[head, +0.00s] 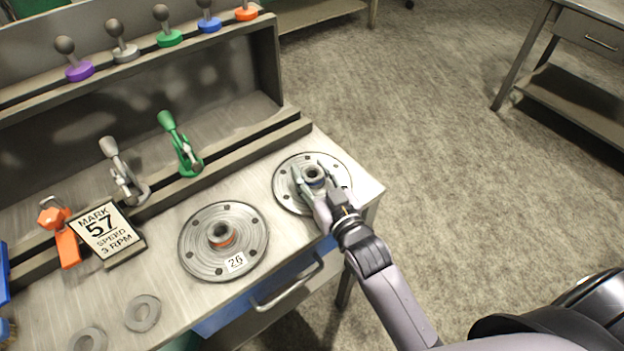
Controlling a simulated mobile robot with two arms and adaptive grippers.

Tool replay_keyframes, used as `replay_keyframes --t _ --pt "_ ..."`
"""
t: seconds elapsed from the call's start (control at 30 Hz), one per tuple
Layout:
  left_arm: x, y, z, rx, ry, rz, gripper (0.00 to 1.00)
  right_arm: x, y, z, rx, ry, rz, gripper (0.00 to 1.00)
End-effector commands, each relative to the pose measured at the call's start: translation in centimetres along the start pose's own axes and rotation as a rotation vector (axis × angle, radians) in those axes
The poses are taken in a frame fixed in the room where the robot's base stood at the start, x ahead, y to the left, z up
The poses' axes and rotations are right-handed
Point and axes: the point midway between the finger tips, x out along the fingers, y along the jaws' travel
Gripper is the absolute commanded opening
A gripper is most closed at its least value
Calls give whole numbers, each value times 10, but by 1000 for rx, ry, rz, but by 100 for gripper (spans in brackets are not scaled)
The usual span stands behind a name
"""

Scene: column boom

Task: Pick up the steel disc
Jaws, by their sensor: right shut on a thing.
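One steel disc (284,198) with a raised centre hub and bolt holes lies at the right end of the bench. My right gripper (313,176) is over this disc with its fingers on either side of the hub, shut on it. The disc looks flat on the bench top, and part of it is hidden by my gripper. A second steel disc (197,249), with an orange ring in its hub and a label reading 26, lies to the left and is untouched. My left gripper does not show.
The bench (170,303) carries two flat washers (142,325), a sign (106,230) reading MARK 57, SPEED 3 RPM, an orange clamp (66,247), and grey and green (188,160) toggle clamps. A shelf of coloured knobs stands behind. Open floor lies right of the bench.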

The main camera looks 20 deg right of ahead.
Motion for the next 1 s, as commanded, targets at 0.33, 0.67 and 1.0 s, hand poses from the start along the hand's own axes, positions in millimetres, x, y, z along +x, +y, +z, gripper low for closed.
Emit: replay_keyframes --t 0.33,0.67,1.0 --pt "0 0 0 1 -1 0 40 0 0 0 0 0 0 13" --pt "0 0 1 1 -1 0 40 0 0 0 0 0 0 0" --pt "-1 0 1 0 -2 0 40 1 0 -6 0 12 0 0"
